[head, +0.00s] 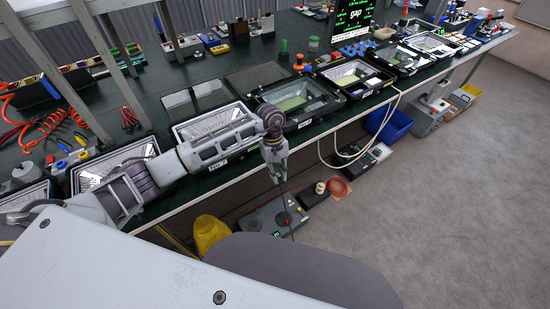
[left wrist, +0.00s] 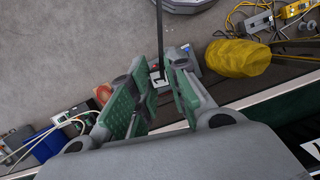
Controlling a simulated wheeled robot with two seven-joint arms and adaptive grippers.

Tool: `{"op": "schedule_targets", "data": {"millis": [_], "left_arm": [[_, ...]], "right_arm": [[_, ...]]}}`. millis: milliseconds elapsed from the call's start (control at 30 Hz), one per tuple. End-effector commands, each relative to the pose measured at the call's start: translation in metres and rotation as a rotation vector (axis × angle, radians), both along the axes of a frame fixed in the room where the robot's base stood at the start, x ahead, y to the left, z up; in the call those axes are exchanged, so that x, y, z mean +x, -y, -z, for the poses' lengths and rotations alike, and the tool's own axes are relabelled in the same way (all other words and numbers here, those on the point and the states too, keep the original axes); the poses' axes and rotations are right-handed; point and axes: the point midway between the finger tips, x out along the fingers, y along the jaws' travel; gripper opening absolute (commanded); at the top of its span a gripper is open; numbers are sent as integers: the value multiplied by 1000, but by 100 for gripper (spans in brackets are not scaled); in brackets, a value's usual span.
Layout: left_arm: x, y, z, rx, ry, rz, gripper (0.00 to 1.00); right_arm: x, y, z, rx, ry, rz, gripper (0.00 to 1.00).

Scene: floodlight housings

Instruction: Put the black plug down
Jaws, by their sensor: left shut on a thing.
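My left gripper (head: 277,172) hangs just past the front edge of the green-topped bench, over the floor side. In the left wrist view its two green-padded fingers (left wrist: 158,97) are closed around the black plug, whose body is mostly hidden between them. A thin black cord (left wrist: 160,35) runs from the grip, and in the head view this cord (head: 287,212) hangs down below the fingers. My right gripper is not in view.
Floodlight housings (head: 300,98) line the bench front (head: 165,205). White cables hang from the edge. Grey floor (head: 440,200) at right is open.

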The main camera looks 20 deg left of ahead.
Motion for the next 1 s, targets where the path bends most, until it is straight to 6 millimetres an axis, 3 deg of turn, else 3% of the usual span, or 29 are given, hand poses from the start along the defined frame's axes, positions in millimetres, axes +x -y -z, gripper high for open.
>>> {"op": "schedule_targets", "data": {"millis": [267,467,567,700,833,1000], "left_arm": [[-21,4,38,1,0,316,0],[-36,-4,65,2,-3,532,0],[-42,-16,78,2,-4,625,0],[-48,-47,92,2,-7,707,0],[-49,-69,97,-1,-7,718,0],[-49,-82,99,-3,-5,717,0]], "right_arm": [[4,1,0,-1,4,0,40],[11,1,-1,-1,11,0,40],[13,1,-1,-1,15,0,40],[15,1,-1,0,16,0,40],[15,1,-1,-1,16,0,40],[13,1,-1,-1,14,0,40]]}}
